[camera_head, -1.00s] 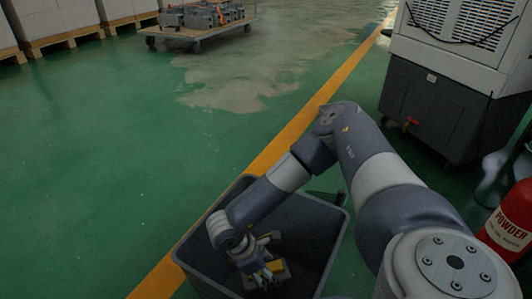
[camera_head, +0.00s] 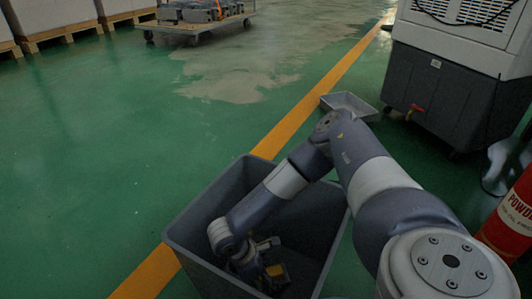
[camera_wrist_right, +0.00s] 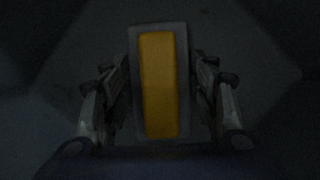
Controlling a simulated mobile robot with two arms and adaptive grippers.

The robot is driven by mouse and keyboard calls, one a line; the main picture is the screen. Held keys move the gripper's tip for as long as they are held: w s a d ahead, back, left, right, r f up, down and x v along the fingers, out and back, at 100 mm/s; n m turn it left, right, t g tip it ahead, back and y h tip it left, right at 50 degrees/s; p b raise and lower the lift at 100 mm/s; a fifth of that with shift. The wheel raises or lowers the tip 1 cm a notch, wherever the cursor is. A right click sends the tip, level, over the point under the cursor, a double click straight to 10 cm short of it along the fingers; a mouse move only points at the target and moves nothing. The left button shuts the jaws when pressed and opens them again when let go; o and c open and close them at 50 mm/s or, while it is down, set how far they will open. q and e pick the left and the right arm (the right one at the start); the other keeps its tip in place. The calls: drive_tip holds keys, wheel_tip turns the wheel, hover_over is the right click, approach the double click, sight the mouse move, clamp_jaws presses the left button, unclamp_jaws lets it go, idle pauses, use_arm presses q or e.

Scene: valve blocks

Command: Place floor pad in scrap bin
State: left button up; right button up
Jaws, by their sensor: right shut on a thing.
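The scrap bin (camera_head: 190,212) is a dark grey open-topped box on the floor at the bottom centre of the head view. My right arm reaches over its rim, and my right gripper (camera_head: 268,268) is down inside it. The gripper is shut on the floor pad (camera_head: 277,271), a grey block with a yellow strip. In the right wrist view the pad (camera_wrist_right: 160,85) sits between the two fingers of my right gripper (camera_wrist_right: 163,92). Whether the pad touches the bin's bottom I cannot tell; the wrist view is dark. My left gripper is not in view.
A shallow grey tray (camera_head: 350,102) lies on the green floor behind the bin. A large white and grey cooler unit (camera_head: 440,80) stands at right, with a red extinguisher (camera_head: 512,215) nearer. A loaded cart (camera_head: 200,25) stands far back. The floor at left is clear.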

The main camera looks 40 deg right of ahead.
drive_tip(key=o, duration=0.9)
drive_tip(key=shift+f, duration=0.1)
drive_tip(key=shift+o, duration=0.2)
drive_tip(key=shift+w+a+r+p, duration=0.1)
drive_tip(key=shift+r+p, duration=0.35)
drive_tip(key=shift+r, duration=0.2)
drive_tip(key=p+v, duration=0.6)
drive_tip(key=v, duration=0.3)
drive_tip(key=shift+a+p, duration=0.1)
drive_tip(key=shift+p, duration=0.3)
drive_tip(key=shift+w+a+r+p, duration=0.2)
drive_tip(key=shift+a+r+p, duration=0.1)
drive_tip(key=shift+r+p, duration=0.3)
drive_tip(key=shift+a+r, duration=0.1)
drive_tip(key=shift+r, duration=0.2)
